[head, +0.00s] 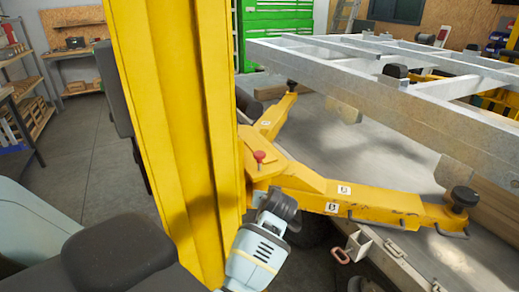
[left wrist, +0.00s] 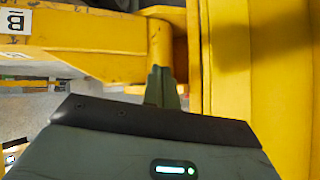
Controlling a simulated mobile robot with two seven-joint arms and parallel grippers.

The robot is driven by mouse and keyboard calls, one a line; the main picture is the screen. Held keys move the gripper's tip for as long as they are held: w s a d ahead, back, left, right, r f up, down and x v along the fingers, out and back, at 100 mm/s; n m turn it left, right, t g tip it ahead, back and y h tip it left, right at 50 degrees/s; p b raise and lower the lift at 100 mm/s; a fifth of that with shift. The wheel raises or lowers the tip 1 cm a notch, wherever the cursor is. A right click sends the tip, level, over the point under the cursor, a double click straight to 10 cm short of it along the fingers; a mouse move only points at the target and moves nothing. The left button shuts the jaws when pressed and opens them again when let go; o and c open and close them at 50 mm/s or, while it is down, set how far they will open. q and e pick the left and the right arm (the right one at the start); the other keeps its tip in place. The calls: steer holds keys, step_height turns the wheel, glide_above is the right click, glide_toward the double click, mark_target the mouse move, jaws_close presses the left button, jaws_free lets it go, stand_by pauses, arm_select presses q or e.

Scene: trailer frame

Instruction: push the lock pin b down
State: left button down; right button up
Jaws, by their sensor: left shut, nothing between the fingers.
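The red-knobbed lock pin (head: 259,156) stands upright on top of the yellow pivot bracket (head: 262,172) beside the lift post in the head view. Yellow swing arms labelled B (head: 330,196) reach out from this bracket. In the head view my left forearm and wrist show just below and in front of the bracket, but the fingers cannot be made out. In the left wrist view my left gripper (left wrist: 163,88) is shut and empty, its fingertips close to a yellow upright cylinder (left wrist: 161,45). I cannot tell whether they touch. The red knob does not show there. My right gripper is out of view.
The tall yellow post (head: 180,130) blocks much of the middle left. A galvanised trailer frame (head: 400,105) spans the right above the swing arms. A black support pad (head: 464,198) sits at one arm's end. Open floor (head: 85,165) lies left of the post.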

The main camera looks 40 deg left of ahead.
arm_select(q)
steer(key=w+a+r+n+g, duration=0.1)
steer(key=r+n, duration=0.2)
steer(key=r, duration=0.8)
steer(key=w+a+r+n+g, duration=0.1)
steer(key=r+n, duration=0.3)
steer(key=r, duration=0.7)
steer(key=shift+w+a+r+g+p, duration=0.15)
steer(key=shift+w+r+g+p, duration=0.2)
steer(key=shift+w+g, duration=0.3)
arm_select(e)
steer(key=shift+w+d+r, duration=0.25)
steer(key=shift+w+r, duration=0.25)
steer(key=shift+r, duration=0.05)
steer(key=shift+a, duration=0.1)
